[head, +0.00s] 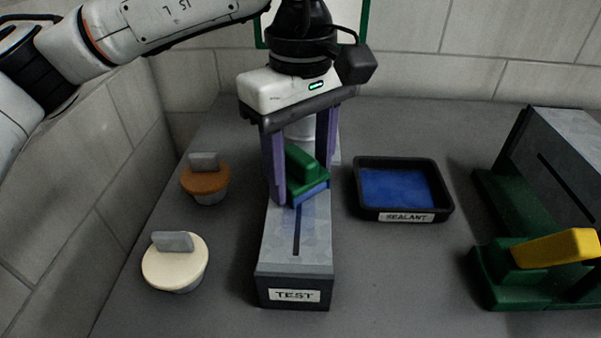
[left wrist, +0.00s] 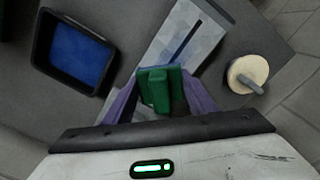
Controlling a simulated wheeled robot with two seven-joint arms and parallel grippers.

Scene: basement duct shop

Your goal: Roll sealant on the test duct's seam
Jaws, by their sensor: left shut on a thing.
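The test duct (head: 282,255) is a grey metal box with a TEST label on its near end and a dark seam slot (head: 297,232) along its top. My left gripper (head: 299,192) points down over the duct, its purple fingers shut on a green-handled sealant roller (head: 308,172) with a blue lower part. The roller is at the duct's top, by the seam; whether it touches cannot be told. A blue tint shows on the duct top near it. In the left wrist view the green roller (left wrist: 158,88) sits between the fingers. My right gripper is not in view.
A black tray of blue sealant (head: 435,217), labelled SEALANT, stands right of the duct. Left are a brown-lidded pot (head: 205,183) and a cream-lidded pot (head: 175,265). At far right are a larger grey duct (head: 565,150) and a green stand (head: 495,285) with a yellow-handled thing (head: 555,248).

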